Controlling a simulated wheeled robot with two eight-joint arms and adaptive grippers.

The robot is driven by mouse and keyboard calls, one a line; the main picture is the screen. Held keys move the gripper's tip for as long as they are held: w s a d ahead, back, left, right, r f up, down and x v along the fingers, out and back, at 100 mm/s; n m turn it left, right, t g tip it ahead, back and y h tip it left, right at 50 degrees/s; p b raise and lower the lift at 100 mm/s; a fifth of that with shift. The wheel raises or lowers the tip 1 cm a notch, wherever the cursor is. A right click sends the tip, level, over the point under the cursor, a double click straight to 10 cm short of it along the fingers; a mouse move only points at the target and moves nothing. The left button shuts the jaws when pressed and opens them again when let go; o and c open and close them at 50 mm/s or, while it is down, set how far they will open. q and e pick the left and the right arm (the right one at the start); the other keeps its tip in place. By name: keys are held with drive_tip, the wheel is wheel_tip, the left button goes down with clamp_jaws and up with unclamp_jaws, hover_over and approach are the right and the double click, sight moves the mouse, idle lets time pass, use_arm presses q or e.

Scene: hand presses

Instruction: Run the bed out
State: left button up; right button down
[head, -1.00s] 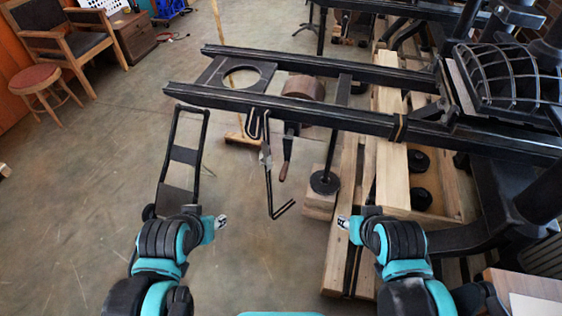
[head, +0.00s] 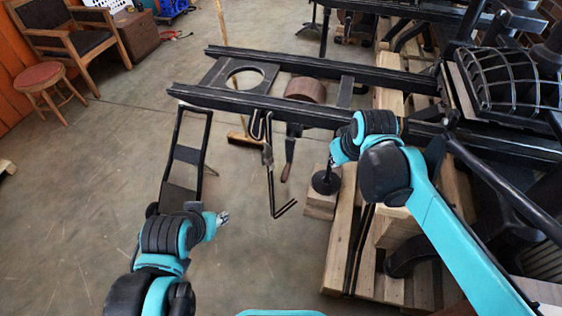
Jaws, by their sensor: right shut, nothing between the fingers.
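The press's two long black rails (head: 300,113) run from the left to the press body at right. A dark plate with a round hole (head: 212,76) lies between them near their left end. A brown drum (head: 306,89) sits between the rails, with a crank handle with a wooden grip (head: 287,171) hanging below the near rail. I cannot clearly make out the bed. My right gripper (head: 331,164) is shut and empty, just below the near rail and right of the crank grip, apart from it. My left gripper (head: 222,218) is low at left, away from the press; its jaw opening is unclear.
A bent black rod (head: 270,190) hangs left of the crank. A black hand truck (head: 186,155) stands at left. A wooden pallet (head: 340,235) lies under the press. A stool (head: 37,77) and chair (head: 70,42) stand far left. Floor between is clear.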

drive_tip(key=w+a+f+n+g+p, duration=0.1)
drive_tip(key=w+a+n, duration=0.25)
drive_tip(key=w, duration=0.75)
drive_tip(key=n+g+y+p, duration=0.1)
drive_tip(key=n+g+p, duration=0.3)
drive_tip(key=n, duration=0.3)
hover_over(287, 161)
drive_tip(key=s+a, duration=0.4)
drive_tip(key=a, duration=0.1)
wheel_tip(287, 161, down, 24)
wheel_tip(287, 161, down, 11)
drive_tip(key=a+b, duration=0.1)
drive_tip(key=b, duration=0.3)
drive_tip(key=d, duration=0.1)
drive_tip(key=d+r+b, duration=0.1)
drive_tip(key=d, duration=0.1)
drive_tip(key=shift+s+d, duration=0.15)
drive_tip(key=shift+d, duration=0.05)
drive_tip(key=shift+s+d+r, duration=0.1)
